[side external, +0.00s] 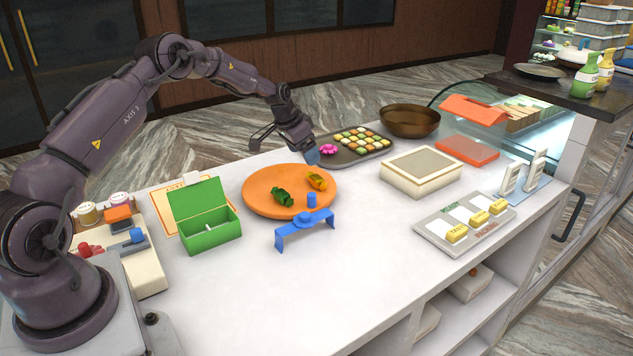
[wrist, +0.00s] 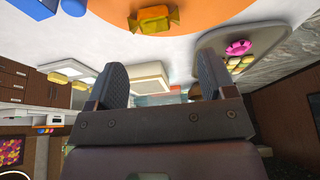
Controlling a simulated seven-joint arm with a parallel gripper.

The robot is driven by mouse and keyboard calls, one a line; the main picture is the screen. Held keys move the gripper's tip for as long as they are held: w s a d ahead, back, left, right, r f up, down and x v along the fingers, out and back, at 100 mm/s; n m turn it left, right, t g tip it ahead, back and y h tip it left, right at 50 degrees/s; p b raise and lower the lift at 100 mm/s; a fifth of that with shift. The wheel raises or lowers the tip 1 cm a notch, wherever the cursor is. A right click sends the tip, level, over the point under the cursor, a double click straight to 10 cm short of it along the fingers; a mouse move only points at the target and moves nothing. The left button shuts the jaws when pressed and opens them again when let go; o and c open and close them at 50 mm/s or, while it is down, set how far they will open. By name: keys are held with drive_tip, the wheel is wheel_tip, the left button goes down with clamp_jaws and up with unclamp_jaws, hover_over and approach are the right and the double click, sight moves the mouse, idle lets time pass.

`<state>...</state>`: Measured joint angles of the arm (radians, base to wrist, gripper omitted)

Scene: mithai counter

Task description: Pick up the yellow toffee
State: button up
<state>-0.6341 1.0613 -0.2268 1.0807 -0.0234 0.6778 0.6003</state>
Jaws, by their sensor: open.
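A yellow-orange wrapped toffee (side external: 317,181) lies on the round orange board (side external: 262,208), toward its right side. A dark green wrapped toffee (side external: 283,196) lies to its left on the same board. In the wrist view the yellow toffee (wrist: 154,19) shows near the top, against the orange of the board, apart from my fingers. My gripper (side external: 312,157) is above and behind the board's far right edge, beside the tray. In the wrist view my gripper (wrist: 163,82) has its two dark fingers spread wide with nothing between them.
A dark tray (side external: 329,161) of small sweets with a pink piece (side external: 328,149) is close behind my gripper. A small blue cylinder (side external: 311,200) and a blue stand (side external: 304,230) are at the board's front. An open green box (side external: 207,222) stands left. The front counter is clear.

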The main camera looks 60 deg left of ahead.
sight(316, 177)
drive_tip(key=x, duration=0.3)
drive_tip(key=shift+f, duration=0.25)
drive_tip(key=shift+d+x, duration=0.15)
drive_tip(key=shift+x, duration=1.2)
drive_tip(key=shift+d+x, duration=0.2)
drive_tip(key=shift+x, duration=1.15)
drive_tip(key=c, duration=1)
